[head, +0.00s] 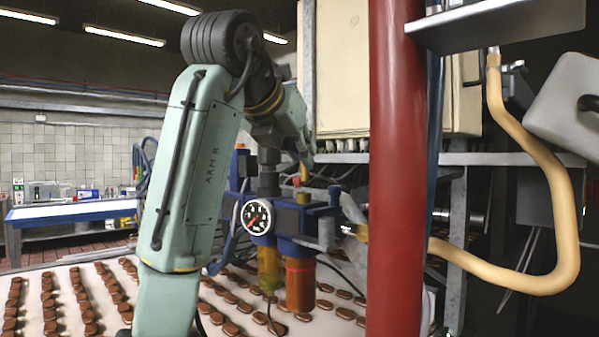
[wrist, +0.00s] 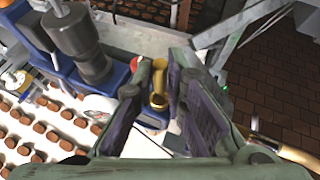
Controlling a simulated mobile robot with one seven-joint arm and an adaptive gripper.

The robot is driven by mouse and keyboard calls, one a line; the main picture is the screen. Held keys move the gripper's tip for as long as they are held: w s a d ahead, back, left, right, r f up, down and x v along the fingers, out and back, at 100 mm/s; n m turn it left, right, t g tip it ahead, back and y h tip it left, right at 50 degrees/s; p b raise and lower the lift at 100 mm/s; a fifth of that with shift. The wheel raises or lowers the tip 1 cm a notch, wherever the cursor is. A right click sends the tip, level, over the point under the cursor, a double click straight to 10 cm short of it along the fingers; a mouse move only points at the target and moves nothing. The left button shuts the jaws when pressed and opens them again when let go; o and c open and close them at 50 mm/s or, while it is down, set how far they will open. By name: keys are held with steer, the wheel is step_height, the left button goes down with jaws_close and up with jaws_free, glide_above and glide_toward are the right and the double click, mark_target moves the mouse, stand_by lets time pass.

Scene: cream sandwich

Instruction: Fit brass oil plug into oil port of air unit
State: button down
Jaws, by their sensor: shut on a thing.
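The air unit (head: 290,218) is a blue block assembly with a round pressure gauge (head: 257,217) and amber and orange bowls hanging below it. My gripper (head: 304,168) is above its right-hand block. In the wrist view my gripper (wrist: 161,72) is shut on the brass oil plug (wrist: 159,80), which stands between the two dark-padded fingers. In the head view the plug (head: 304,174) is a small brass piece just above a brass fitting (head: 302,197) on top of the block, apparently the oil port. Whether the plug is lined up with the port is unclear.
A thick red pipe (head: 396,180) rises close to the right of the air unit. A tan hose (head: 545,275) curves farther right. Dark cylindrical parts of the unit (wrist: 75,38) stand left of my fingers. Rows of brown biscuits lie on the pale belt (head: 60,290) below.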

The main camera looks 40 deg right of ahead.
mark_target(303, 174)
step_height(303, 174, down, 3)
steer(key=shift+f, duration=0.15)
steer(key=c, duration=1.6)
jaws_free()
steer(key=shift+c, duration=0.2)
steer(key=b+v, duration=0.2)
steer(key=v, duration=1)
